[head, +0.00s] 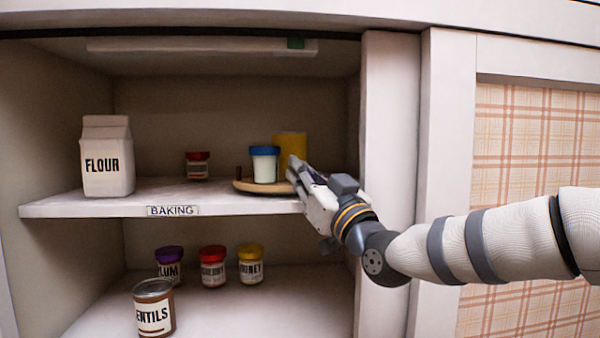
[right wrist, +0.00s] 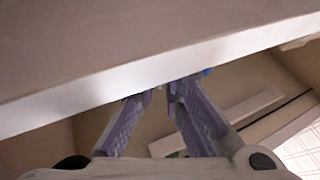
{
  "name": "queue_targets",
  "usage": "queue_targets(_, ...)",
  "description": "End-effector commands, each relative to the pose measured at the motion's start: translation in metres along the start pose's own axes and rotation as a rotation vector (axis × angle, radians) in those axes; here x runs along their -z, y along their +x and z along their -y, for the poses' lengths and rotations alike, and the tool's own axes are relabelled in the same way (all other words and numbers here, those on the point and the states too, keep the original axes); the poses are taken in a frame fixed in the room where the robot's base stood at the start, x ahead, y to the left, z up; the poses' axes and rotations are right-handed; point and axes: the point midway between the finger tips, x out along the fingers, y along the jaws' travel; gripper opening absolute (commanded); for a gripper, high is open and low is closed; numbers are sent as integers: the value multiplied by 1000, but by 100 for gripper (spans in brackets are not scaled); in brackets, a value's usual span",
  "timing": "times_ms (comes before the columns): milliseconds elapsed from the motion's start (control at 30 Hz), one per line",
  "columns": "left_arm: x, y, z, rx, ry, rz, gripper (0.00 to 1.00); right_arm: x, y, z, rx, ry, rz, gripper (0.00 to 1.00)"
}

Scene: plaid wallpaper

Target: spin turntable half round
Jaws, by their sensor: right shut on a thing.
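The round wooden turntable (head: 245,187) lies on the upper shelf, at its right end. A dark peg (head: 241,173) stands at its left edge. A white jar with a blue lid (head: 264,166) and a taller yellow container (head: 291,143) stand on or behind it. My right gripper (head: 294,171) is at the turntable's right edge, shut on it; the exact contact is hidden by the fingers. In the right wrist view its fingers (right wrist: 161,88) reach past the white shelf edge, with a bit of blue lid (right wrist: 207,72) beyond. My left gripper is not in view.
The upper shelf (head: 100,207) also holds a flour carton (head: 106,160) and a small red-lidded jar (head: 198,165). Several jars and a lentils can (head: 154,308) stand below. A cabinet post (head: 389,120) is close to my right arm. The upper shelf's middle front is clear.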

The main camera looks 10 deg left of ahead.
Motion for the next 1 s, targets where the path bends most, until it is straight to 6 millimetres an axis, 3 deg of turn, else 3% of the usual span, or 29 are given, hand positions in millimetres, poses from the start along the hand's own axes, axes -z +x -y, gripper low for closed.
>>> queue_targets(433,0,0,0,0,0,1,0,-1,0,-2,-3,-2,1,0)
queue_targets(500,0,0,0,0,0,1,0,-1,0,-2,-3,-1,1,21)
queue_targets(567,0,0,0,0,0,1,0,-1,0,-2,-2,-1,1,31)
queue_targets(867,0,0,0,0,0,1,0,-1,-2,-1,0,0,2,31)
queue_targets(1000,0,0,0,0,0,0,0,-2,-20,-1,0,2,4,31)
